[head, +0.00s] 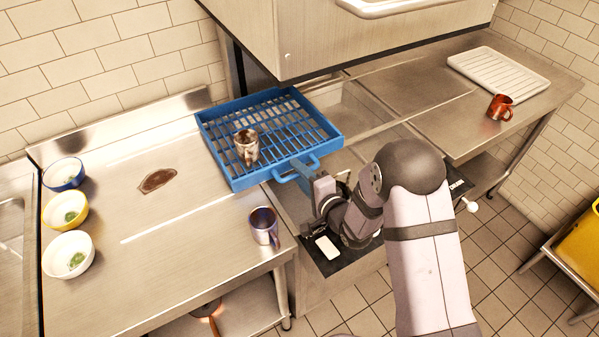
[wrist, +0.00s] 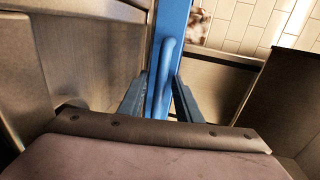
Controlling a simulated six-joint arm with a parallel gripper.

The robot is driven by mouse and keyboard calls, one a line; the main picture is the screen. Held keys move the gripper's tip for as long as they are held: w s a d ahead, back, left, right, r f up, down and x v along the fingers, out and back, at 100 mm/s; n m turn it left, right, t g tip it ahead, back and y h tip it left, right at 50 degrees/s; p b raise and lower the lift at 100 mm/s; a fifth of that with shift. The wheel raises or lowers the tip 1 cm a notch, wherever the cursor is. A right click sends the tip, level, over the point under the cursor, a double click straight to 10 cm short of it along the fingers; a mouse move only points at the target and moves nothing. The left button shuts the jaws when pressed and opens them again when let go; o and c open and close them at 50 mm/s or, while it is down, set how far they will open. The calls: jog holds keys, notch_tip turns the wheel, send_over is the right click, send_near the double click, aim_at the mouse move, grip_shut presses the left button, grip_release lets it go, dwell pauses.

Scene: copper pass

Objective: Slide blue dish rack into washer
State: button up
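The blue dish rack (head: 212,150) lies flat with a slatted floor, reaching from the left counter to the opening below the raised washer hood (head: 300,40). A brown-and-white mug (head: 246,147) stands on it. The rack has a loop handle on its near side. My gripper (head: 306,172) is at that handle, with its fingers on either side. In the wrist view, the handle (wrist: 162,85) runs between the two fingertips (wrist: 161,88), which look closed on it; the exact contact is hard to see. The rack's blue side (wrist: 172,18) shows behind it.
A purple-blue mug (head: 264,228) stands on the left counter (head: 180,240) near the rack and my arm. Blue, yellow and white bowls line the far left. A brown stain marks the counter. The right counter (head: 415,80) holds a white tray (head: 497,72) and a red mug (head: 500,107).

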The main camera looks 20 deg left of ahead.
grip_shut()
jog(key=shift+w+d, duration=0.1)
jog(key=w+d+b, duration=0.1)
jog(key=w+d, duration=1.1)
jog(key=shift+w+d, duration=0.35)
jog(key=shift+d, duration=0.05)
grip_release()
jog(key=shift+d, duration=0.1)
